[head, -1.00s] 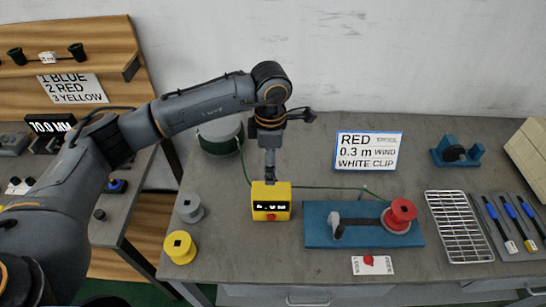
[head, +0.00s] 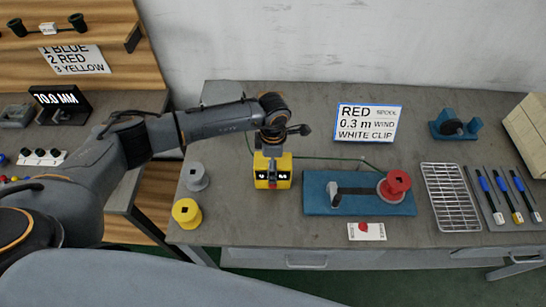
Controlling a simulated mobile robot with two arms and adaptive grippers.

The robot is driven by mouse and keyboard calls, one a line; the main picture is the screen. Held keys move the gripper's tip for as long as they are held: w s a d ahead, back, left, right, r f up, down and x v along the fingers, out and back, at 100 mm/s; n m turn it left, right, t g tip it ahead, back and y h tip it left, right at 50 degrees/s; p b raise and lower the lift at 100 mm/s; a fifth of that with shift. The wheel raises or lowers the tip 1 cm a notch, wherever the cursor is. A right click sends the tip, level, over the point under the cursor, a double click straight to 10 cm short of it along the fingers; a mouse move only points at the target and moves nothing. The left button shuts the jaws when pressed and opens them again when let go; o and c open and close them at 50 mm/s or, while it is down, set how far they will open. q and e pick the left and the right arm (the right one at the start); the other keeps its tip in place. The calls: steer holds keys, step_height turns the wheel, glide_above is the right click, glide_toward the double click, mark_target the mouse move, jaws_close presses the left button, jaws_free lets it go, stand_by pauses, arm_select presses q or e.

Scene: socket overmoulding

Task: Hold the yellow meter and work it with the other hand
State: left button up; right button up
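The yellow meter (head: 271,172) stands on the grey table, left of the blue winding base, with its dark display facing me. My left gripper (head: 270,152) is directly above the meter, pointing down at its top. The fingers are small and partly hidden by the wrist, so I cannot tell whether they grip it. A green wire (head: 335,158) runs behind the meter toward the winder. My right gripper is not in view; a grey link of mine fills the bottom of the head view.
The blue winding base (head: 318,204) carries a crank and a red spool (head: 394,185). A grey spool (head: 196,177) and a yellow spool (head: 187,213) stand left of the meter. A wire rack (head: 451,197) and several blue-handled tools lie right. A sign (head: 367,122) stands behind.

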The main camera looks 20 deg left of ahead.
arm_select(q)
steer(key=c, duration=1.4)
steer(key=o, duration=0.5)
steer(key=c, duration=0.3)
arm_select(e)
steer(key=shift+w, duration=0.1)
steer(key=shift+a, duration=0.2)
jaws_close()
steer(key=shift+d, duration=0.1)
